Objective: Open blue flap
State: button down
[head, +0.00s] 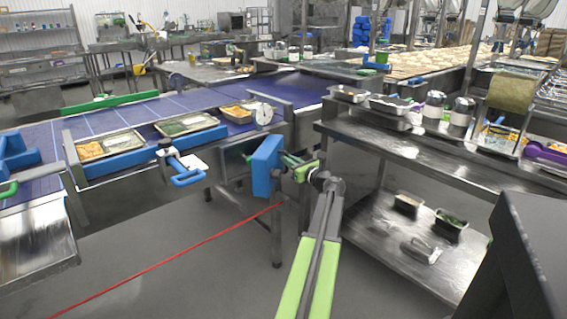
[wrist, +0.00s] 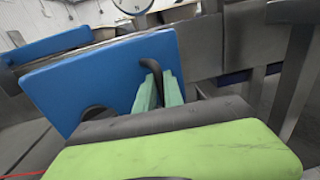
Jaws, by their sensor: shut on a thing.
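The blue flap (head: 266,165) is a flat blue panel by the side of the conveyor frame. In the wrist view the flap (wrist: 85,85) fills the left and middle, tilted, with a dark loop handle (wrist: 170,62) on its right part. My gripper (head: 290,160) reaches the flap's right side in the head view. In the wrist view the pale green fingers of my gripper (wrist: 160,90) are closed around the dark handle. The flap's hinge and what lies behind it are hidden, and I cannot tell how far it stands open.
A steel shelf table (head: 430,160) stands close on the right. The floor (head: 190,270) in front is clear.

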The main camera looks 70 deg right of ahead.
jog(key=shift+s+d, duration=0.3)
jog(key=shift+d, duration=0.25)
jog(key=c, duration=1.5)
grip_release()
jog(key=shift+o, duration=0.2)
jog(key=shift+s+a, duration=0.1)
jog(key=v, duration=1.7)
